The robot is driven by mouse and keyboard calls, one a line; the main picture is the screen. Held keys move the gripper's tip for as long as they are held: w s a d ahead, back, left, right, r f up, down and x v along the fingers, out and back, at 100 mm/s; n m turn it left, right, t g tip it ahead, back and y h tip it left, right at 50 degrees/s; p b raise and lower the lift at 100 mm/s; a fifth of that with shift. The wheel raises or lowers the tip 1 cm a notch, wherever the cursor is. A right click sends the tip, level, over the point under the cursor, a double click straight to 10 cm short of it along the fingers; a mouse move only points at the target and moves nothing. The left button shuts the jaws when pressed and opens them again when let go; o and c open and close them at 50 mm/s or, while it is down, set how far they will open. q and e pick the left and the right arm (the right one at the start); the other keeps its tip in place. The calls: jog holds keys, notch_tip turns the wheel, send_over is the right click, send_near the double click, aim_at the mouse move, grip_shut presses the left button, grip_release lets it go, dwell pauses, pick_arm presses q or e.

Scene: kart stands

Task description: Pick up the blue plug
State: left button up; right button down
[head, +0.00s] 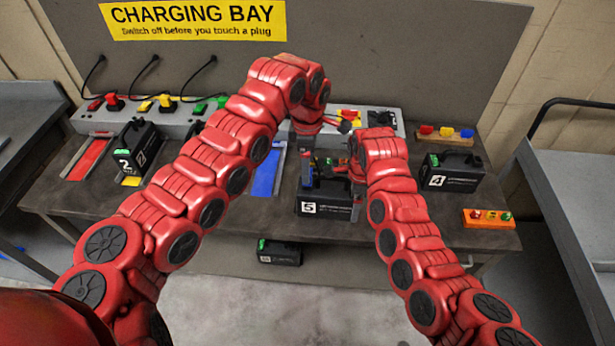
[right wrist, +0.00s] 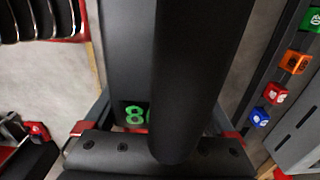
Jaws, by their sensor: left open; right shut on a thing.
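A small blue piece (head: 309,179), which looks like the blue plug, shows between the fingers of my left gripper (head: 308,170) at the left end of the battery marked 5 (head: 327,207). My left gripper is open and points down there. Whether its fingers touch the plug I cannot tell. My right gripper (head: 356,185) is shut at the right end of that battery; its own wrist partly hides it. In the right wrist view a thick dark bar (right wrist: 195,80), apparently the battery's handle, fills the middle, beside a green lit display (right wrist: 135,115).
Red, yellow and green plugs sit in the charging strip (head: 75,118) at the back left. Battery 2 (head: 137,143) stands left, battery 4 (head: 455,180) right. A blue mat (head: 266,172) lies bare left of battery 5. An orange block (head: 488,218) sits at the front right.

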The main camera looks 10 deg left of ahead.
pick_arm(q)
notch_tip(320, 180, down, 4)
jog(key=shift+w+r, duration=0.1)
jog(key=shift+r, duration=0.05)
grip_shut()
dwell(0.3)
